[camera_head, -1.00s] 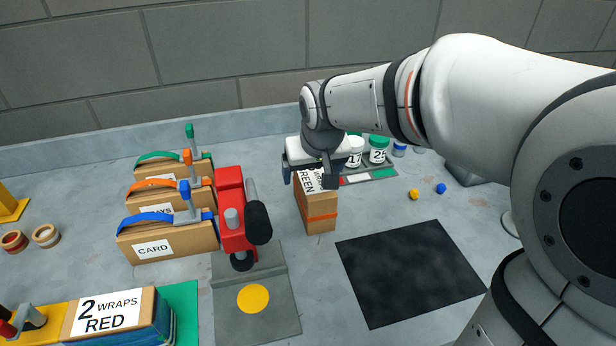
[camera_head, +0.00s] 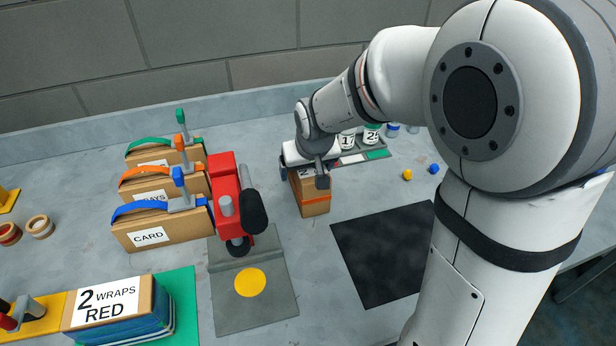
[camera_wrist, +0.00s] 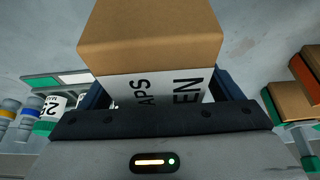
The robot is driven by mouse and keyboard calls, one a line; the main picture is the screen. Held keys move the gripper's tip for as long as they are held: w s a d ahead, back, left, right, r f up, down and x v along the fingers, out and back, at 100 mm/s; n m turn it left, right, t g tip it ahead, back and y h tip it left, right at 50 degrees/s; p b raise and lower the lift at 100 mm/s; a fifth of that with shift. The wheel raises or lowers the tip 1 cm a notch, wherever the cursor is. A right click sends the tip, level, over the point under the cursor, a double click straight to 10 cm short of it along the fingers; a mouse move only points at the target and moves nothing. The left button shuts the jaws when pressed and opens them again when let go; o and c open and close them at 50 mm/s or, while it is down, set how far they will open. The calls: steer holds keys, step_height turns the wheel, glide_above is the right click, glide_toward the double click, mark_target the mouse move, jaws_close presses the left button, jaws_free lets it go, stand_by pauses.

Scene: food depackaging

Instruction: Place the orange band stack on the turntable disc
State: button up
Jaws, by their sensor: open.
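A yellow disc (camera_head: 250,282), the only turntable-like disc I see, lies bare on a grey plate (camera_head: 270,318), front left of the carton. Another carton with an orange strap (camera_head: 150,181) stands at the left among similar ones.
A red device with a black knob (camera_head: 226,190) stands behind the disc, left of the carton. A black mat (camera_head: 385,255) lies at right. Labelled jars (camera_head: 371,134) stand behind. A "2 WRAPS RED" box (camera_head: 105,303) is front left.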

steer(key=shift+f+b, duration=0.25)
steer(key=shift+b, duration=0.1)
stand_by(0.3)
steer(key=shift+c, duration=0.3)
steer(key=c, duration=1.4)
